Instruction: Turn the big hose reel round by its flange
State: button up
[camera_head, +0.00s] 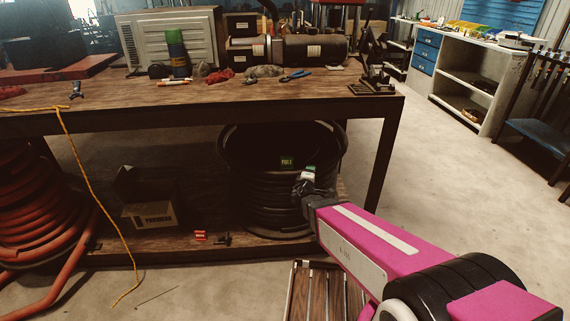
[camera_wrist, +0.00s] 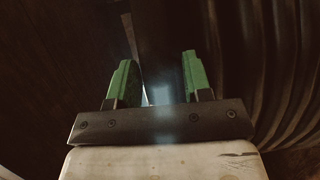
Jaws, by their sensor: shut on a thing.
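The big hose reel (camera_head: 262,190) is black and stands on the lower shelf of the workbench, wound with dark hose. Its wide upper flange (camera_head: 228,150) shows as a round rim under the bench top. My gripper (camera_head: 308,178) is at the reel's right front side, partly hidden by my arm. In the wrist view my gripper's green fingers (camera_wrist: 158,62) stand either side of a dark edge, which looks like the flange (camera_wrist: 165,30). They are shut on it. Ribbed hose coils (camera_wrist: 285,70) show to the right. The contact itself is dark.
The workbench (camera_head: 200,97) has tools on top and a front leg right of the reel. A cardboard box (camera_head: 150,215) and small red item (camera_head: 200,236) lie on the shelf. A red hose coil (camera_head: 35,205) is at left. A slatted wooden piece (camera_head: 318,290) stands below my arm.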

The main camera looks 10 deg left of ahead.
jog(key=shift+w+a+r+t, duration=0.15)
jog(key=shift+w+a+t, duration=0.15)
jog(key=shift+w+a, duration=0.75)
jog(key=o, duration=1.1)
jog(key=shift+y, duration=0.3)
jog(key=shift+d, duration=0.1)
jog(key=s+d, duration=0.1)
jog(key=s, duration=0.2)
jog(key=s+d, duration=0.2)
jog(key=s, duration=0.1)
jog(key=s+d, duration=0.2)
jog(key=s, duration=0.1)
jog(key=shift+w, duration=0.1)
